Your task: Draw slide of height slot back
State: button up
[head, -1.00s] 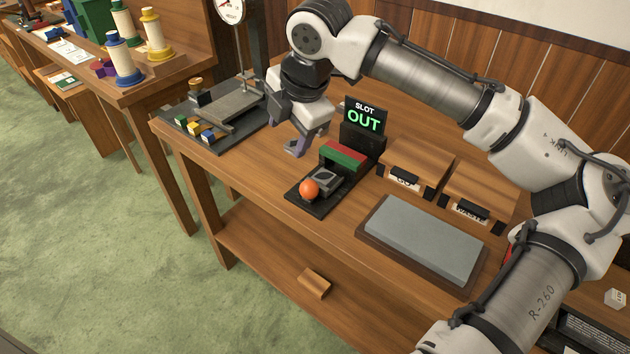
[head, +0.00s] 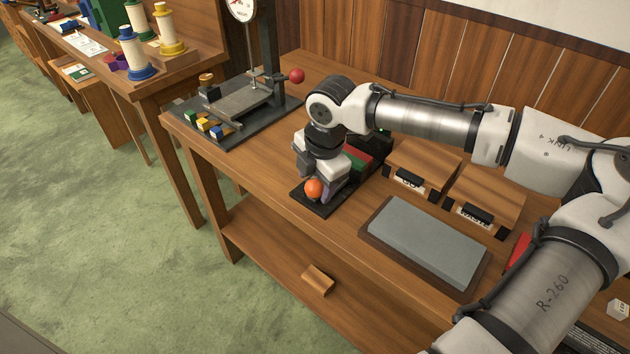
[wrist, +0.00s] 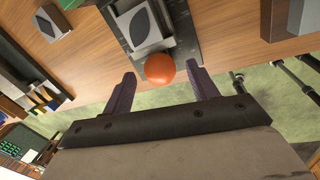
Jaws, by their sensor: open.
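The height slot is a black base (head: 315,208) on the bench, with a grey slide block carrying a dark leaf-shaped mark (wrist: 146,24) and an orange ball knob (head: 313,187) at its front end. My gripper (head: 322,186) is low over the front of this base, with its fingers open. In the wrist view the orange ball (wrist: 159,68) lies between the two purple fingertips, with no clear contact on either side. In the head view my gripper hides the slide block and my arm hides most of the slot's sign.
A red and green block (head: 357,161) stands behind the gripper. Two wooden boxes (head: 424,162) with labels are to the right, and a grey slab in a brown tray (head: 366,240) is in front of them. A gauge stand (head: 240,105) is at back left.

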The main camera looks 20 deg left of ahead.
jog(key=shift+a+f, duration=0.1)
jog(key=shift+f, duration=0.55)
